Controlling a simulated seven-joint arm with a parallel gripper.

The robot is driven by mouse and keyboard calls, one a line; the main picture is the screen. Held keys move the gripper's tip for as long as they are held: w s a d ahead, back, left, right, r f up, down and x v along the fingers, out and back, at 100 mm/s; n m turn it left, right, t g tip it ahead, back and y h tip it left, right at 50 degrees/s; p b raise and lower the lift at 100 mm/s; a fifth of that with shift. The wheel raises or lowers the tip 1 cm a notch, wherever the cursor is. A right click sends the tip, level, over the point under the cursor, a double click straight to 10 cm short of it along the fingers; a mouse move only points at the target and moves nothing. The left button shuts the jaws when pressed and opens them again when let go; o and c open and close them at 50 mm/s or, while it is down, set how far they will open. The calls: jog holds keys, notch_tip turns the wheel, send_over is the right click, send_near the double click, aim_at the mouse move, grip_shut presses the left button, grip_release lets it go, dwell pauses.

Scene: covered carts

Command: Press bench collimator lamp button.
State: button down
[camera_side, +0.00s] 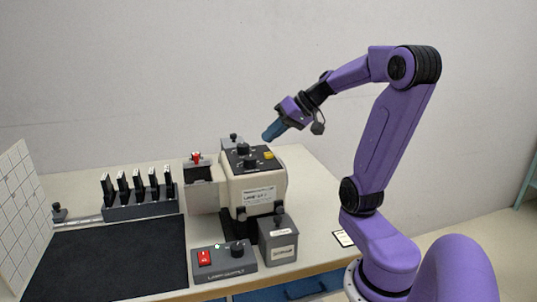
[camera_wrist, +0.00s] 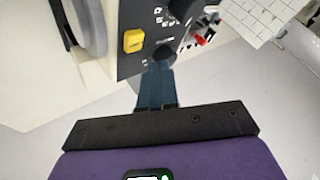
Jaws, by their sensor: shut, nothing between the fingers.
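The collimator is a cream box (camera_side: 262,186) with a black top panel that stands on the bench (camera_side: 310,180). Its panel carries dark knobs (camera_side: 243,149) and a yellow square button (camera_side: 268,155). In the wrist view the yellow button (camera_wrist: 134,41) shows to the left of and beyond the fingertips, beside a dark knob (camera_wrist: 164,50). My gripper (camera_side: 268,136) has blue fingers pressed together, empty, and hangs above the panel, apart from the button. In the wrist view my gripper (camera_wrist: 160,66) points toward the panel.
A grey supply box (camera_side: 224,262) with a red switch (camera_side: 204,257) and a grey labelled box (camera_side: 278,243) stand at the front. A rack of dark plates (camera_side: 140,199), a black mat (camera_side: 110,260) and a white gridded board (camera_side: 17,205) lie to the left.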

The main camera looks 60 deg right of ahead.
aim_at(272, 153)
jog(key=shift+f, duration=0.8)
jog(key=shift+f, duration=0.15)
dwell(1.5)
jog(key=shift+f, duration=0.25)
jog(key=shift+f, duration=0.4)
dwell(0.8)
jog(key=shift+r, duration=0.85)
jog(key=shift+r, duration=2.5)
